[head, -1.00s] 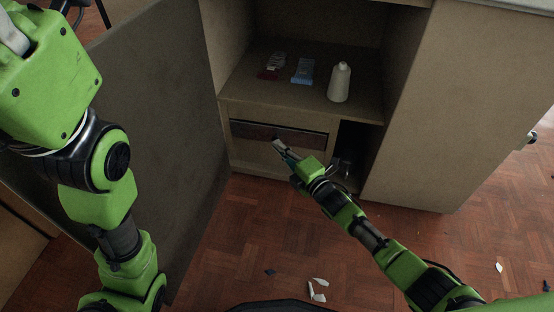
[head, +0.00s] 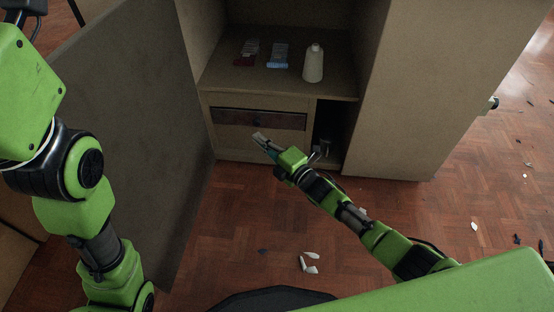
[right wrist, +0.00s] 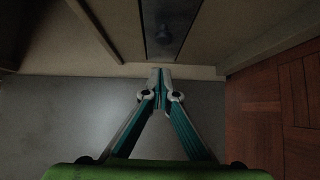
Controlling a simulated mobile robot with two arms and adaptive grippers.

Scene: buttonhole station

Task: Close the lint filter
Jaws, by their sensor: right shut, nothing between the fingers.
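The lint filter looks like a long dark reddish-brown panel (head: 235,115) set in the beige cabinet front below the shelf. It appears about level with the front around it, but I cannot tell exactly. A small dark knob sits at its middle; the knob also shows on the dark panel (right wrist: 172,14) in the right wrist view. My right gripper (head: 260,138) is shut and empty, just below and in front of the panel, apart from it. Its closed fingertips also show in the right wrist view (right wrist: 160,76). My left arm is at the left; its gripper is out of view.
A large grey door (head: 125,130) stands open at the left. On the shelf (head: 225,82) are a white bottle (head: 313,64), a blue packet (head: 278,56) and a red-and-white packet (head: 246,53). A dark opening is right of the panel. White scraps (head: 309,263) lie on the wooden floor.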

